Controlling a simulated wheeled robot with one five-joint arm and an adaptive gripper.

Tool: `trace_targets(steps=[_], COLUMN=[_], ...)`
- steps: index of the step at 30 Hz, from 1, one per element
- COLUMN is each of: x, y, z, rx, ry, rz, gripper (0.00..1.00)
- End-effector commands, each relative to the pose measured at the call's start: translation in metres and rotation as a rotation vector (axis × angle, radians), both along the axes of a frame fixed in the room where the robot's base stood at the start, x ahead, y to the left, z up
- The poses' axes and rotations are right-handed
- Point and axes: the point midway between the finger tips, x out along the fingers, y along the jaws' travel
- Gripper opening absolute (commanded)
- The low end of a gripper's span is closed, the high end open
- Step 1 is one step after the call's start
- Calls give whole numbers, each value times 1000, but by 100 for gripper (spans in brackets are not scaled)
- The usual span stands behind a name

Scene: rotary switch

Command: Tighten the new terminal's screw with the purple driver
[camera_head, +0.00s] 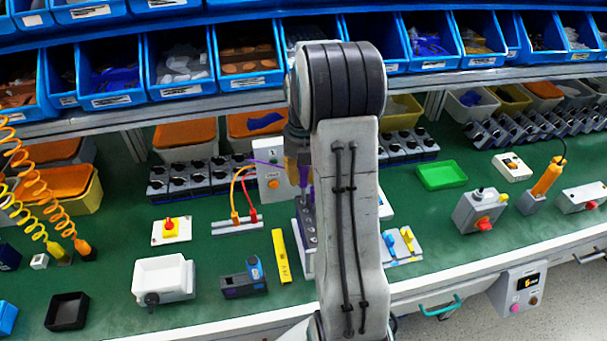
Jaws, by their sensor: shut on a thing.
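My arm stands in the middle of the view and hides much of what is behind it. My gripper (298,158) is partly hidden by the arm and is shut on the purple driver (304,178), which points down. Below it stands a grey-purple block (306,222) with dark holes; whether the driver tip touches it I cannot tell. To the left, orange and red leads end at a pale strip (238,227). A purple wire (266,162) runs near a grey box with an orange button (272,184). I cannot make out the new terminal or its screw.
A yellow level (280,256), a dark device with a blue part (244,280) and a white box (164,278) lie on the green bench at front left. A switch box with a red knob (481,210) stands right. Blue bins (115,102) line the back.

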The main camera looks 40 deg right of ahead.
Motion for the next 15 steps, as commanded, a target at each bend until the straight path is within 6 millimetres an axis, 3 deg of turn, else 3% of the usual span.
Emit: trace_targets(steps=[15], x=[0], y=[0], z=[-4], rx=[0], ry=[0], rz=[-1], gripper=[0])
